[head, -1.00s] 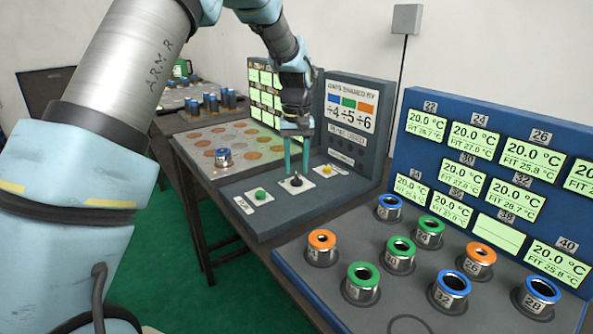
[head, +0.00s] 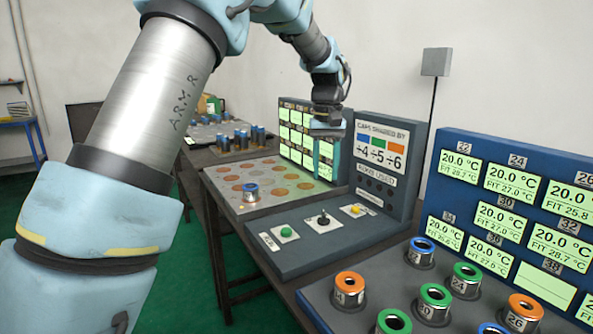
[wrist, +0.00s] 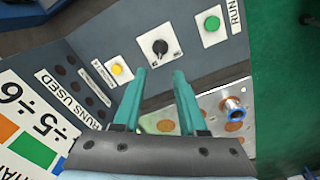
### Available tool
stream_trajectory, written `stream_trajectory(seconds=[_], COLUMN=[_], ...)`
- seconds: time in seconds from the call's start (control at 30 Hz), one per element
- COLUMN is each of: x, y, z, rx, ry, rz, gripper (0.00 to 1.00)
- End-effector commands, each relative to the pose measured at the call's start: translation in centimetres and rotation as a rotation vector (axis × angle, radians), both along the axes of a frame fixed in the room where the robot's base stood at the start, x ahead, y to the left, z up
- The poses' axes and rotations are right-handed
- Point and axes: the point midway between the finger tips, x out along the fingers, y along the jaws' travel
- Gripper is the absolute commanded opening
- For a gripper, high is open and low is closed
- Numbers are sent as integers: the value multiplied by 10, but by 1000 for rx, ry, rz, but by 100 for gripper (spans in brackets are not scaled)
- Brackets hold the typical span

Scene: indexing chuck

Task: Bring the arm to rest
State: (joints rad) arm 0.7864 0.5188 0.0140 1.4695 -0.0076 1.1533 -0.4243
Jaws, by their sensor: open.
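My gripper (head: 326,160) has two teal fingers and hangs above the back of the control panel in the head view. In the wrist view my gripper (wrist: 158,78) is open, with a clear gap between the fingers and nothing held. The grey control panel (head: 285,260) carries a green button (head: 286,231), a black knob (head: 323,219) and a yellow button (head: 356,210). The black knob (wrist: 160,47) shows beyond the fingertips in the wrist view, apart from them.
A plate with copper discs (head: 233,172) holds one blue-ringed metal cylinder (head: 250,193). A rack of capped cylinders (head: 375,290) stands at front right before a blue display board (head: 440,180). An upright sign panel (head: 405,118) stands close right of my gripper.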

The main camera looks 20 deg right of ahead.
Motion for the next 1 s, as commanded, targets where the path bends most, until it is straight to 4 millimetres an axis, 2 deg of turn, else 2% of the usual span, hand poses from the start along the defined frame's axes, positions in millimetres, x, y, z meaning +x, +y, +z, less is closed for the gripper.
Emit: stream_trajectory(seconds=[0.13, 0.23, 0.27, 0.37, 0.4, 0.47, 0.5, 0.6, 0.7, 0.83, 0.9, 1.0], x=[2, 8, 11, 17, 16, 10, 4, -20, -51, -87, -100, -109], y=[5, 31, 44, 104, 132, 174, 201, 264, 312, 351, 362, 370], z=[-1, -6, -8, -20, -26, -36, -43, -60, -75, -90, -94, -98], rx=[0, -5, -8, -18, -23, -30, -34, -40, -40, -38, -36, -34], ry=[-1, -5, -8, -21, -29, -42, -53, -77, -100, -123, -130, -136], rz=[5, 23, 33, 71, 88, 114, 131, 171, 205, 233, 241, 248], gripper=[41, 41, 41, 41, 41, 41, 41, 41, 41, 41, 41, 41])
